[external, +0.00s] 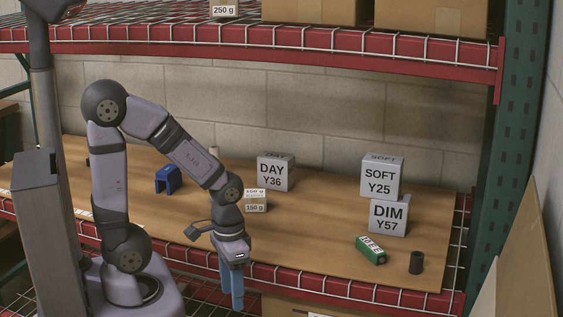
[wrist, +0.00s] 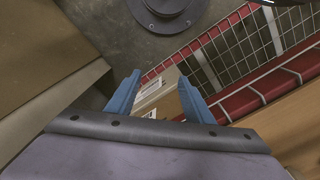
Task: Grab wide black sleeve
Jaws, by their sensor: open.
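A short black cylinder (external: 416,262), which looks like the wide black sleeve, stands upright near the front right of the wooden shelf board. A dark opening shows at its top. It does not show in the wrist view. My gripper (external: 231,300) points down at the shelf's front edge, well to the left of the sleeve and apart from it. Its blue fingers also show in the wrist view (wrist: 159,80), spread apart with nothing between them. Another dark object is mostly hidden behind my arm at the far left.
A DAY box (external: 275,173), labelled 150 g blocks (external: 256,201) and a blue bracket (external: 168,180) stand farther left. The red shelf edge (wrist: 240,102) passes below my gripper.

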